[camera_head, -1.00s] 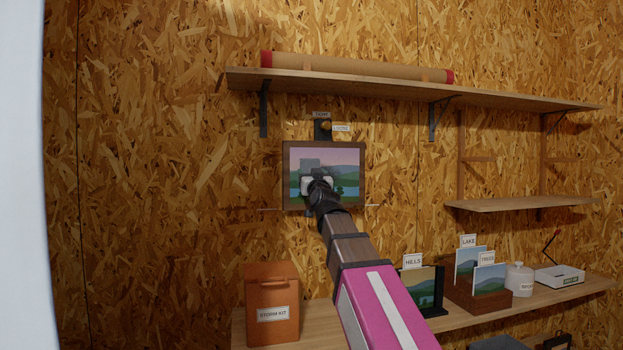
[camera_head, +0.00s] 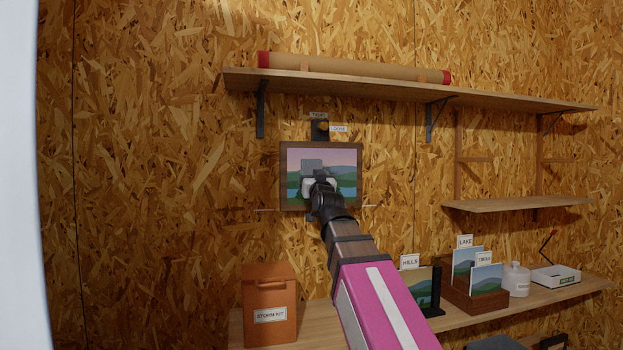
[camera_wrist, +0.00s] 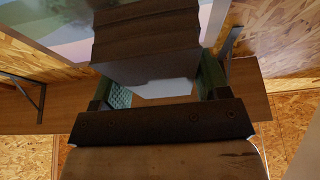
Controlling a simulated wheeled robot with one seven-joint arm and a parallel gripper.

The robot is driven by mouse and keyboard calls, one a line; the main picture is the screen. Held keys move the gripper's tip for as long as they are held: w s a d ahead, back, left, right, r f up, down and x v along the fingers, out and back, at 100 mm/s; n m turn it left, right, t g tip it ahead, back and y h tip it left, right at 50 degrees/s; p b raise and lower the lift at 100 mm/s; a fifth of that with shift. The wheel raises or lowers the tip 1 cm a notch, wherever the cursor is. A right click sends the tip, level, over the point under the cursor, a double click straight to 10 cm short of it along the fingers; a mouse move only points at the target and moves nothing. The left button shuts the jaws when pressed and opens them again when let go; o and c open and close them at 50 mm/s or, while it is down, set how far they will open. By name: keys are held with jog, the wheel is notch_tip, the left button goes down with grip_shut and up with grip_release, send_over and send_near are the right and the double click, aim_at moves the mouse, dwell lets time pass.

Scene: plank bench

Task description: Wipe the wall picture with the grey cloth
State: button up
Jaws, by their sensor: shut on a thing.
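The wall picture (camera_head: 345,165), a landscape in a brown wooden frame, hangs on the chipboard wall below the long shelf. My gripper (camera_head: 319,187) is in front of the picture's middle and hides part of it. It is shut on the grey cloth (camera_head: 311,164), which shows as a grey patch over the picture. In the wrist view the cloth (camera_wrist: 145,45) is a dark folded piece between the fingers of my gripper (camera_wrist: 163,85), close to the picture (camera_wrist: 75,22). I cannot tell whether the cloth touches the picture.
A long shelf (camera_head: 400,88) with a cardboard tube (camera_head: 350,68) is above. Small tags (camera_head: 338,128) sit over the picture. Below, a bench shelf (camera_head: 455,322) holds an orange storm kit box (camera_head: 270,290), a HILLS picture (camera_head: 420,290), a card rack (camera_head: 472,297) and a jar (camera_head: 516,280).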

dwell(0.3)
jog(key=s, duration=0.3)
jog(key=shift+d, duration=0.3)
jog(key=shift+w, duration=0.1)
dwell(0.3)
jog(key=w+a, duration=0.1)
jog(key=w, duration=0.5)
jog(key=shift+w+a+f, duration=0.15)
jog(key=shift+w+f, duration=0.1)
jog(key=shift+f, duration=0.05)
jog(key=shift+w+a, duration=0.2)
jog(key=shift+w, duration=0.75)
dwell(1.0)
jog(key=shift+s, duration=0.1)
jog(key=shift+w+r, duration=0.25)
jog(key=shift+r, duration=0.05)
